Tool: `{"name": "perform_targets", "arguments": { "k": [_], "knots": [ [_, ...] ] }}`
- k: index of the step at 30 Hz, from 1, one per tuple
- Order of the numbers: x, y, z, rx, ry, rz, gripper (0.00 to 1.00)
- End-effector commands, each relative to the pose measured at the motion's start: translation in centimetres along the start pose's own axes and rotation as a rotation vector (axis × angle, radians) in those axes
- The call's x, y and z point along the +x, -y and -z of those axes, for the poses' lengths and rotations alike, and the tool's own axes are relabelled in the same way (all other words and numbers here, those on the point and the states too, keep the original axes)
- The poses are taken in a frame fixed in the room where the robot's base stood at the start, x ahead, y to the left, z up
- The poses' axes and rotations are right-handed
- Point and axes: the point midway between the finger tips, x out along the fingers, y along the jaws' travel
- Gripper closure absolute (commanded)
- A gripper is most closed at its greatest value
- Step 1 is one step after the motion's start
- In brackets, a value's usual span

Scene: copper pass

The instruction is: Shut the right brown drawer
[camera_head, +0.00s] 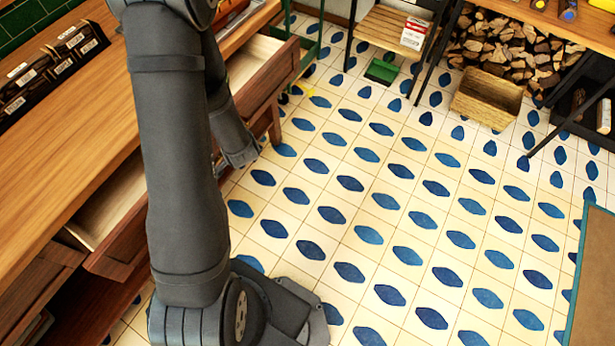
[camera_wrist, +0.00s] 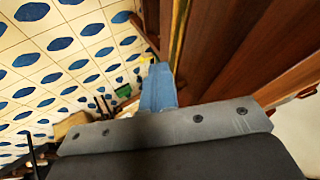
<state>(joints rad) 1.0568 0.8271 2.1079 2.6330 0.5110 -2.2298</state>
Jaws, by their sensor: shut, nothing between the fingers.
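The right brown drawer (camera_head: 280,74) is pulled out from the wooden counter at the top of the head view, its pale inside showing. My arm hides part of it. My gripper (camera_head: 243,158) is low, just in front of the counter, on the near side of that drawer's front. The fingers look closed and empty. In the wrist view my gripper (camera_wrist: 158,78) shows as one blue-grey finger shape beside brown wooden panels (camera_wrist: 235,55). I cannot tell whether it touches them, or which drawer they belong to.
A second brown drawer (camera_head: 118,236) is pulled out at lower left, behind my arm. The counter top (camera_head: 75,150) runs along the left. The tiled floor (camera_head: 400,220) is mostly clear. A wooden crate (camera_head: 487,98) and a green dustpan (camera_head: 382,71) lie at the back.

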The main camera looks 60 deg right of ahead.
Motion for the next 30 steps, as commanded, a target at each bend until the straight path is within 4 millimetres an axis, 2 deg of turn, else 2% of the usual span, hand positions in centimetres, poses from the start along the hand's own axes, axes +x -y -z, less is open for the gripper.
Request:
{"name": "perform_targets", "arguments": {
  "k": [1,6,13,19,30],
  "knots": [
    [0.7,1.3,-0.1,-0.005,0.001,0.004,1.00],
    [2.6,4.6,0.0,-0.004,0.000,0.004,1.00],
    [4.4,7.7,0.0,-0.003,0.001,0.002,1.00],
    [5.1,8.9,0.1,-0.002,0.001,0.001,1.00],
    [5.3,9.0,0.1,-0.001,0.001,0.000,1.00]
  ]
}}
